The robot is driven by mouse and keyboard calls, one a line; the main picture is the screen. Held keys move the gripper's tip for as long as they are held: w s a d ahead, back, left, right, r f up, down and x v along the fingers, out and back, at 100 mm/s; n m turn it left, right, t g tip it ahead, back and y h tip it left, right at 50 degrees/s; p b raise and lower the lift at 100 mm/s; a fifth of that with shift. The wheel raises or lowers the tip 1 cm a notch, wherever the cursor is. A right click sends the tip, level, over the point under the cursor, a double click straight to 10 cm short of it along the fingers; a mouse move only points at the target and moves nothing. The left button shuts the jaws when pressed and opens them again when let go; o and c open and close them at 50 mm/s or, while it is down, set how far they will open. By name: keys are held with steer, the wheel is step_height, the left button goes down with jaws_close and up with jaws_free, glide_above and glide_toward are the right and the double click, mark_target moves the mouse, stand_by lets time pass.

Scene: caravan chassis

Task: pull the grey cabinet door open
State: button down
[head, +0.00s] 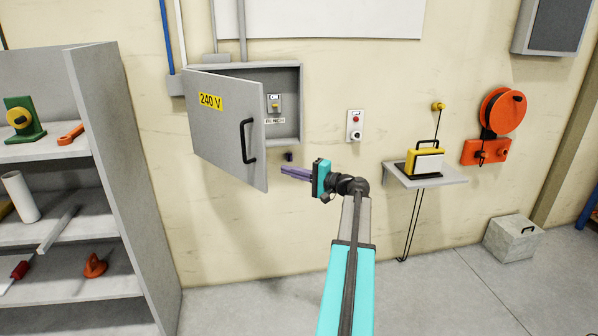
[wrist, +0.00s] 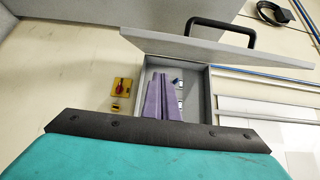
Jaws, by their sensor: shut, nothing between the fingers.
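The grey cabinet door (head: 228,130) carries a yellow "240 V" label and a black handle (head: 248,141). It is hinged at its left and stands swung well out from the cabinet (head: 282,66) on the wall. Inside the cabinet a switch (head: 274,102) shows. My gripper (head: 284,172) is just right of the door's lower free edge, below the cabinet, apart from the handle. Its purple fingers are shut and empty. In the wrist view the fingers (wrist: 162,97) lie in front of the cabinet opening, and the door (wrist: 215,47) with its handle (wrist: 221,29) stands beyond them.
A small wall control box (head: 355,126) is right of the cabinet. A wall shelf (head: 428,178) holds a yellow device, with an orange reel (head: 502,110) beyond. A grey shelving unit (head: 120,170) stands at the left. The floor below the cabinet is clear.

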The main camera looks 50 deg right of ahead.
steer(key=w+a, duration=0.1)
steer(key=a+p, duration=0.1)
steer(key=a, duration=0.1)
steer(key=w+a+p, duration=0.1)
steer(key=shift+w+a, duration=0.2)
steer(key=shift+w, duration=0.1)
steer(key=shift+a, duration=0.1)
stand_by(0.5)
